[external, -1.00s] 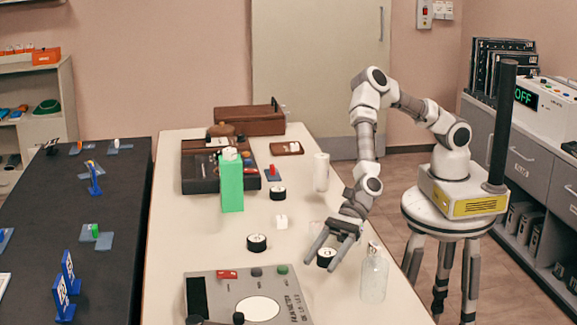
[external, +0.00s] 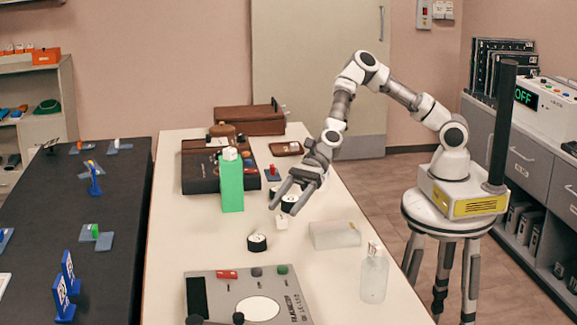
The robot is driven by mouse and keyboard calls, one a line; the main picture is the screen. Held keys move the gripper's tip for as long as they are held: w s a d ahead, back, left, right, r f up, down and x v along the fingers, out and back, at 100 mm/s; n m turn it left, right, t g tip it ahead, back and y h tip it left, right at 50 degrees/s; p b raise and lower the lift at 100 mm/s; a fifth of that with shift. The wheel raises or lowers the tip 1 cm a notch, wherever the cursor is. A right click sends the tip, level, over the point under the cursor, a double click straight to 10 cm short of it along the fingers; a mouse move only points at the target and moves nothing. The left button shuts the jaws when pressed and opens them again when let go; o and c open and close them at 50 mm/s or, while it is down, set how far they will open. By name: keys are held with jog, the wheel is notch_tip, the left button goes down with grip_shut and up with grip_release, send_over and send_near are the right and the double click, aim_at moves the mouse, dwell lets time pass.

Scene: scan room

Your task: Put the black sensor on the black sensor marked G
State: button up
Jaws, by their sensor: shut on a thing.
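My gripper (external: 281,201) is shut on a black sensor (external: 289,204), a short black cylinder with a white top, held above the table. A second black sensor (external: 274,191) is partly hidden right behind the gripper's fingers. I cannot tell whether the held one touches it. A third black sensor (external: 257,243) stands on the white table nearer the camera, clear of the gripper. The marks on the tops are too small to read, so I cannot tell which is G.
A green carton (external: 231,186) stands just left of the gripper. A white cube (external: 281,221) lies below it. A translucent box (external: 335,235) and a clear bottle (external: 374,274) stand at the right edge. A grey control panel (external: 220,285) lies in front.

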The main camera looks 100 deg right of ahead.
jog(key=w+d+r+n+g+y+b, duration=0.1)
jog(key=w+d+r+b, duration=0.15)
jog(key=d, duration=0.35)
jog(key=w+d+r+n+g+b, duration=0.1)
jog(key=w+d, duration=0.3)
jog(key=d, duration=0.2)
jog(key=b, duration=0.3)
send_over(254, 241)
notch_tip(254, 241, down, 7)
jog(key=shift+d+r, duration=0.1)
jog(key=shift+d, duration=0.05)
jog(key=shift+f+b, duration=0.75)
jog(key=shift+f, duration=1.2)
jog(key=shift+f, duration=0.15)
jog(key=o, duration=1.4)
